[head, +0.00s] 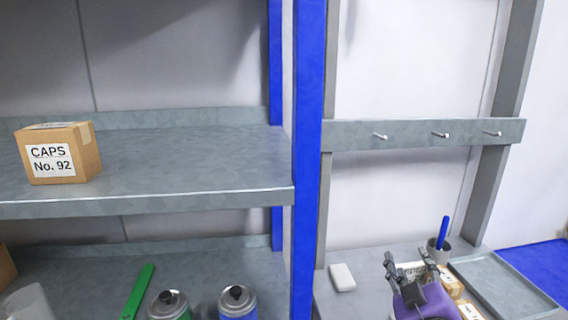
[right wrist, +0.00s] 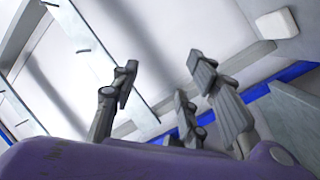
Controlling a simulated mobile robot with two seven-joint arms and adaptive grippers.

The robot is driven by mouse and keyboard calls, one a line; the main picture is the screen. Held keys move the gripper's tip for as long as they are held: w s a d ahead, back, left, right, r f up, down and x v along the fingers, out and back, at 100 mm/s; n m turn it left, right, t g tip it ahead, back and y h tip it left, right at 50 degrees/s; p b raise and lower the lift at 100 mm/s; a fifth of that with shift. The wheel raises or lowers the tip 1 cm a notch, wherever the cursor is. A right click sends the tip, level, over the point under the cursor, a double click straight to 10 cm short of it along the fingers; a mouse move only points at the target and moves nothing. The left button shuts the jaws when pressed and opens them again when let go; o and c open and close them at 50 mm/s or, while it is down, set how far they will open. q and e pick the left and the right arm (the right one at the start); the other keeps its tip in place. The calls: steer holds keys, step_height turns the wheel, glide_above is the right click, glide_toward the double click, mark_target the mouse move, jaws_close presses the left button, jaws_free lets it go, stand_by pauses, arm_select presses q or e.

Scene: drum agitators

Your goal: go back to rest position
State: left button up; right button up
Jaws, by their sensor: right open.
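My right gripper (head: 408,268) is at the lower right of the head view, in front of the right-hand bench. Its dark fingers are spread apart above its purple body, with nothing between them. In the right wrist view the fingers (right wrist: 160,95) stand open and empty against the pale wall and the hook rail (right wrist: 105,60). My left gripper is not in view.
A CAPS No. 92 box (head: 60,153) sits on the upper shelf (head: 180,160). Below are two cans (head: 170,305) and a green tool (head: 138,292). A white block (head: 342,277), a cup with a blue item (head: 440,245) and a grey tray (head: 500,280) are near my right gripper.

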steer(key=s+d+f+m+g, duration=0.3)
steer(key=s+f+g, duration=0.6)
steer(key=s+f, duration=0.95)
steer(key=s+a+f+m+g+y, duration=0.1)
steer(key=s+a+f+g, duration=0.3)
steer(key=s, duration=0.5)
steer(key=s+a+f+m+g+y, duration=0.1)
steer(key=s+a+f+m+g, duration=0.1)
steer(key=s+f, duration=0.6)
steer(key=w+a+f+t, duration=0.2)
steer(key=w+f+t, duration=0.1)
steer(key=f, duration=0.2)
steer(key=w+a+f+t+y, duration=0.1)
steer(key=w+a+f+t, duration=0.2)
steer(key=f, duration=0.2)
steer(key=shift+w+f+n+y, duration=0.3)
steer(key=shift+w+f, duration=0.05)
steer(key=shift+w, duration=0.05)
